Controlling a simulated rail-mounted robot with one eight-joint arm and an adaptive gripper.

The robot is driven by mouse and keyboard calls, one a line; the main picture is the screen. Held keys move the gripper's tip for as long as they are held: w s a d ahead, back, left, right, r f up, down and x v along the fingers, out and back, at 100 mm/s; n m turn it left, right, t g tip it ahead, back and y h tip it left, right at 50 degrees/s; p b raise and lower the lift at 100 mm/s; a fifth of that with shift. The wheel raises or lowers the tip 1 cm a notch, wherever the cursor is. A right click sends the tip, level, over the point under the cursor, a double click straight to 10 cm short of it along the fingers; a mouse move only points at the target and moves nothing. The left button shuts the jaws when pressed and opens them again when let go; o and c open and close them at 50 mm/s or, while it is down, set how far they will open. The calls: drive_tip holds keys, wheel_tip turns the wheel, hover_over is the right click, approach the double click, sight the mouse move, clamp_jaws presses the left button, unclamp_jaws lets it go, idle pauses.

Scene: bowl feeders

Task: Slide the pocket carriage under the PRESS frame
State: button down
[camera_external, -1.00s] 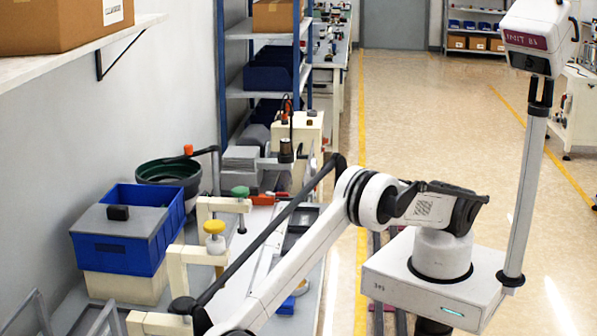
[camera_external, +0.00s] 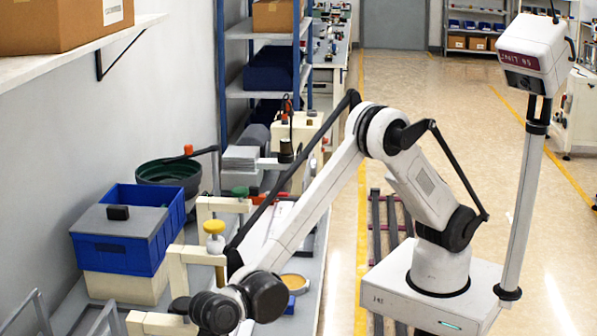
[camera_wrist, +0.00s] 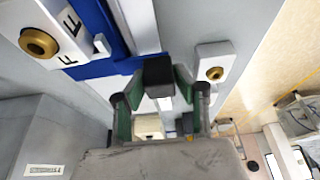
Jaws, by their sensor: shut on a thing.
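My gripper (camera_wrist: 160,105) shows in the wrist view, its green-lined fingers on both sides of a dark block (camera_wrist: 158,72). It is shut on this block, which looks like a handle; I cannot tell for sure that it belongs to the pocket carriage. In the external view my gripper is hidden beyond my wrist at the bottom. Cream frames with a yellow knob (camera_external: 214,227) and a green knob (camera_external: 240,191) stand along the bench. No PRESS label is readable, and the carriage cannot be made out there.
A blue bin (camera_external: 125,245) with a grey lid and a dark green bowl (camera_external: 168,174) stand along the wall. A round yellow-filled dish (camera_external: 294,282) lies near the bench's right edge. In the wrist view, white blocks with brass bushings (camera_wrist: 38,42) flank a blue strip (camera_wrist: 95,68).

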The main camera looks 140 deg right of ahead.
drive_tip(key=s+d, duration=0.1)
drive_tip(key=s, duration=0.1)
drive_tip(key=s+d, duration=0.2)
drive_tip(key=s, duration=0.1)
drive_tip(key=s+d+b, duration=0.1)
drive_tip(key=s+d, duration=0.1)
drive_tip(key=s, duration=0.1)
drive_tip(key=shift+s, duration=0.2)
drive_tip(key=c, duration=1.4)
unclamp_jaws()
drive_tip(key=shift+o, duration=0.2)
drive_tip(key=shift+r, duration=0.15)
drive_tip(key=v, duration=1.2)
drive_tip(key=s+a+r+m+h, duration=0.1)
drive_tip(key=s+a+r+m, duration=0.1)
drive_tip(key=s+a+r, duration=0.5)
drive_tip(key=s+a+m+t, duration=0.1)
drive_tip(key=s+a, duration=0.2)
drive_tip(key=s, duration=0.5)
drive_tip(key=s+a+f+m+t+h, duration=0.1)
drive_tip(key=s+a, duration=0.3)
drive_tip(key=s, duration=0.5)
drive_tip(key=s+a+f+m+t, duration=0.1)
drive_tip(key=s+a+m, duration=0.1)
drive_tip(key=s, duration=0.7)
drive_tip(key=shift+s+a, duration=0.2)
drive_tip(key=shift+a, duration=0.65)
